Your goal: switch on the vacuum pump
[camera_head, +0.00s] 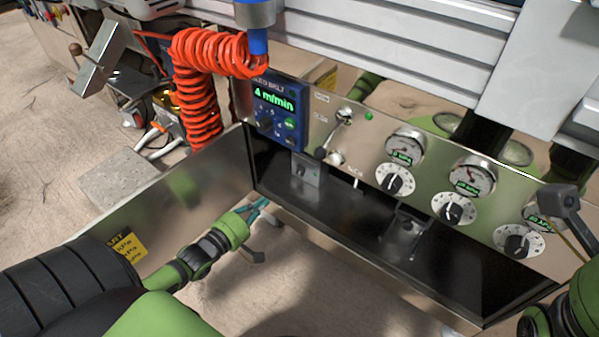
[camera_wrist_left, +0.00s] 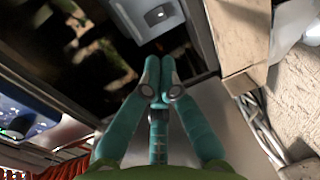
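A steel control panel (camera_head: 300,125) stands in front of me. Near its top left is a silver lever-like switch (camera_head: 344,116), with a small green lamp (camera_head: 368,116) to its right. The label beside it is too small to read, so I cannot tell for sure that it is the pump switch. My left gripper (camera_head: 262,203) is below and left of these controls, apart from the panel face. In the left wrist view its teal fingertips (camera_wrist_left: 160,78) are together with nothing visible between them. My right gripper is not visible.
A blue belt display (camera_head: 275,110) reading 4 m/min is left of the switch, beside an orange coiled hose (camera_head: 198,85). Gauges (camera_head: 404,147) and black dials (camera_head: 395,180) fill the panel's right. A steel side plate (camera_head: 170,200) stands left.

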